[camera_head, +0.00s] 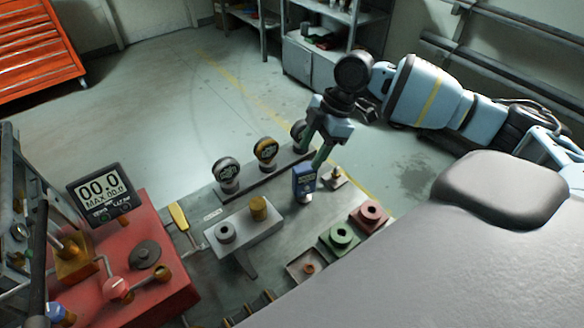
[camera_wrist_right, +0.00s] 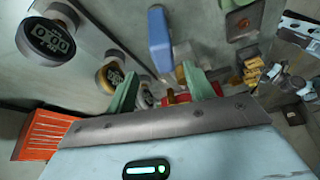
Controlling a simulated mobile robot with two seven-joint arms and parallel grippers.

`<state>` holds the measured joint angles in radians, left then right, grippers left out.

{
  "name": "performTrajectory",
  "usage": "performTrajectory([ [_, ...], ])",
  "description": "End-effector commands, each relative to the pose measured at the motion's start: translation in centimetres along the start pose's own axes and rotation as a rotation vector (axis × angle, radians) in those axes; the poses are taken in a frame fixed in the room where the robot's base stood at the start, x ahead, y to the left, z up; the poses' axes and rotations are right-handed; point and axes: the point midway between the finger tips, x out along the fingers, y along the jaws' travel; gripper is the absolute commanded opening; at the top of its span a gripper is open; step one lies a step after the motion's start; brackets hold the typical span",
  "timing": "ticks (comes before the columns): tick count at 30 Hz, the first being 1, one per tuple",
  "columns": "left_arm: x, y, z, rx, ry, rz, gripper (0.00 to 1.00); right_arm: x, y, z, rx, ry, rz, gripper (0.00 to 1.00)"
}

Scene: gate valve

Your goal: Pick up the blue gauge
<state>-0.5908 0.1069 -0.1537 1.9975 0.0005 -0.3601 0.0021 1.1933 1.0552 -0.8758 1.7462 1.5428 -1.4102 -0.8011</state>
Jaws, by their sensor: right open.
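The blue gauge (camera_head: 304,181) is a small, box-shaped blue device with a dark face. It stands upright on the grey bench (camera_head: 275,268), towards its right side. My right gripper (camera_head: 315,152) is open and empty, its green fingers pointing down just above and behind the gauge in the head view. In the right wrist view the blue gauge (camera_wrist_right: 160,38) shows ahead of the gap between the two open fingers (camera_wrist_right: 160,88). I cannot tell whether a finger touches it. My left gripper is not in view.
Round gauges, silver (camera_head: 227,174) and brass (camera_head: 266,152), stand on a rack left of my right gripper; a third (camera_head: 298,129) is partly hidden. A grey block (camera_head: 242,231), a green fitting (camera_head: 341,237) and a red fitting (camera_head: 370,215) lie nearer. A red pump unit (camera_head: 165,295) stands left.

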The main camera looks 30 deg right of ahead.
Motion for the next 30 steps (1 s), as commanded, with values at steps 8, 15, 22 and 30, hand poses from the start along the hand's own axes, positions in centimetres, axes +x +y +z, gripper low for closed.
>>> performTrajectory([
  [8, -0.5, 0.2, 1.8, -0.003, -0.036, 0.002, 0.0, 0.5, 0.0, 0.1, 0.001, 0.0, -0.002, 0.53],
  [15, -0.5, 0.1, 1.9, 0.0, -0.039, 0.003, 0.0, 2.6, -0.1, 0.1, 0.002, -0.001, -0.001, 0.53],
  [22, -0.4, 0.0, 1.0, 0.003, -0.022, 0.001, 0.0, 3.6, -0.2, 0.1, 0.001, -0.001, -0.002, 0.53],
  [30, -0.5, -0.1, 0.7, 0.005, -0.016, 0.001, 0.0, 7.2, -0.5, 0.1, 0.001, 0.0, -0.001, 0.53],
])
